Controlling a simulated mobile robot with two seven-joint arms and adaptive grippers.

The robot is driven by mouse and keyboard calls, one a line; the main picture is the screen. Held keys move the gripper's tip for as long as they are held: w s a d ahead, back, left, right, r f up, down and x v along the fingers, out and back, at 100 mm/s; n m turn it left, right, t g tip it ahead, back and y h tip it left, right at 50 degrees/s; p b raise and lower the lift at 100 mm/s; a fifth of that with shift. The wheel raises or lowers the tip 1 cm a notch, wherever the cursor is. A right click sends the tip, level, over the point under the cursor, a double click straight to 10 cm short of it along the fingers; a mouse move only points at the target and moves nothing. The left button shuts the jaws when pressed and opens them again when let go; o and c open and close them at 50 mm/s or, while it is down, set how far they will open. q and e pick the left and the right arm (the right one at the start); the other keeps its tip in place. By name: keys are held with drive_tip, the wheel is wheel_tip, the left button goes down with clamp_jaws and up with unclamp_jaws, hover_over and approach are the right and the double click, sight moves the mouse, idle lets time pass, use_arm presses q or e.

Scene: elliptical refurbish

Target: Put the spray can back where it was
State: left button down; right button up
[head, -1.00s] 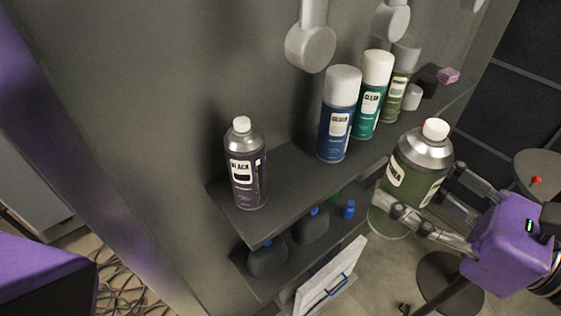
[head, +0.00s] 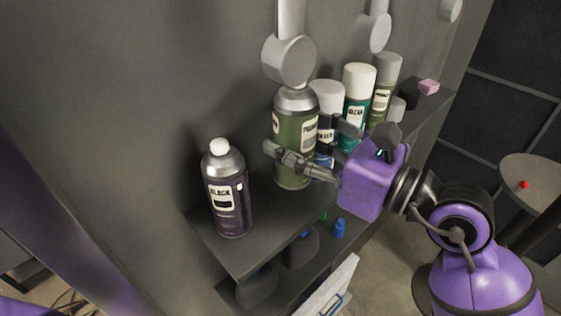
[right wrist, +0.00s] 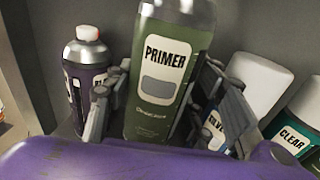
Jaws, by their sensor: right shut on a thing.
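The green spray can labelled PRIMER (head: 294,125) stands upright at the upper shelf (head: 262,222), between the black can and the blue can. My right gripper (head: 308,142) is shut around its middle, with a finger on either side. The right wrist view shows the PRIMER label (right wrist: 164,62) facing me between the fingers. The can's base is at shelf level; I cannot tell whether it touches the shelf. Its top is just below a round grey fixture on the wall. My left gripper is not in view.
The dark BLACK can (head: 228,190) stands left of the green can. The blue SILVER can (head: 327,98), teal CLEAR can (head: 357,100) and another green can (head: 384,88) stand to the right. Round grey wall fixtures (head: 289,60) hang above. A lower shelf holds dark bottles (head: 301,248).

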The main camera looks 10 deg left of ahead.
sight(282, 140)
drive_tip(key=x, duration=0.3)
drive_tip(key=shift+w+f, duration=0.15)
drive_tip(key=shift+w, duration=0.1)
drive_tip(key=shift+d+f, duration=0.1)
drive_tip(key=shift+f, duration=0.65)
drive_tip(key=shift+s+d+f, duration=0.1)
drive_tip(key=shift+f, duration=0.4)
wheel_tip(282, 140, down, 4)
drive_tip(key=shift+b, duration=0.5)
drive_tip(key=shift+f, duration=0.1)
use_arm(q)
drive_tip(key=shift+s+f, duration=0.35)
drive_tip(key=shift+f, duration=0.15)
use_arm(e)
drive_tip(key=shift+f, duration=0.1)
drive_tip(key=o, duration=1.2)
drive_tip(key=shift+f, duration=0.15)
drive_tip(key=shift+c, duration=0.2)
drive_tip(key=shift+o, duration=0.6)
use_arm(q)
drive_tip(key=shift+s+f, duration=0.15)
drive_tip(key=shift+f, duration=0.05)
